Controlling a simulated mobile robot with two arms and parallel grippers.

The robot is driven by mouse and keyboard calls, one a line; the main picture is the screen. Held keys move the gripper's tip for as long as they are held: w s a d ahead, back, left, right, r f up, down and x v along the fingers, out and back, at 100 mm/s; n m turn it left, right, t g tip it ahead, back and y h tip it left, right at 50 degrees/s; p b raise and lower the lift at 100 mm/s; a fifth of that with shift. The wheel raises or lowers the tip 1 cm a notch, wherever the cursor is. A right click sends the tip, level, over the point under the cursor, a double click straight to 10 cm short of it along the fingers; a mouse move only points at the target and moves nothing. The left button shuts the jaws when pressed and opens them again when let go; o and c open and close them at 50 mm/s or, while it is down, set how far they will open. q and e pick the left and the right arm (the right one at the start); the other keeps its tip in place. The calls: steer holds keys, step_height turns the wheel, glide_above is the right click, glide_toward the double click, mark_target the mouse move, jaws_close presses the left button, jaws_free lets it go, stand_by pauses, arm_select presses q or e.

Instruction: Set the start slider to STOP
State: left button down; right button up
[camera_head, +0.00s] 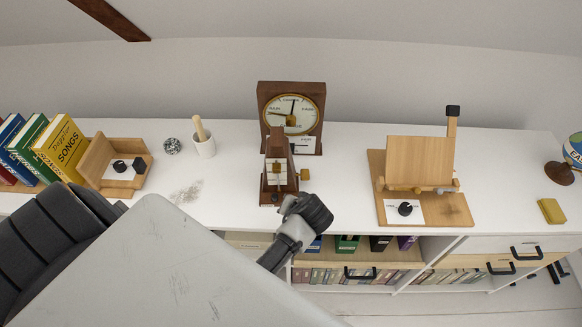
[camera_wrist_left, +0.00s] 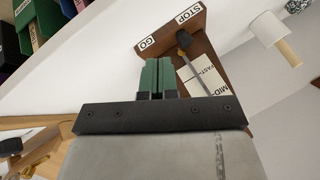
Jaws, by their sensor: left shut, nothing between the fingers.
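A dark brown wooden metronome (camera_head: 279,172) stands near the middle of the desk. In the left wrist view its base (camera_wrist_left: 172,36) carries a GO label (camera_wrist_left: 147,43) and a STOP label (camera_wrist_left: 188,13). A black slider knob (camera_wrist_left: 184,39) sits between the two labels, seemingly a little nearer STOP; its exact setting is hard to tell. My left gripper (camera_wrist_left: 157,64) is shut and empty, with green fingers together on the GO side of the knob and apparently apart from it. In the head view the left gripper's dark body (camera_head: 309,210) is just right of the metronome's base. My right gripper is not in view.
A clock (camera_head: 291,112) stands behind the metronome. A white mortar (camera_head: 204,146) and a speckled ball (camera_head: 172,146) are to the left. A wooden stand with a dial (camera_head: 424,172) is to the right. Shelves with books are below the front edge.

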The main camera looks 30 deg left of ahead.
arm_select(q)
steer(key=v, duration=0.5)
steer(key=shift+d+r+b, duration=0.1)
steer(key=shift+r+b, duration=0.15)
steer(key=shift+b, duration=0.05)
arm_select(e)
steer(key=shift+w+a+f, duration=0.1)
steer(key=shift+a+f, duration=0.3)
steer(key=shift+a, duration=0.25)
arm_select(q)
steer(key=shift+s+d, duration=0.1)
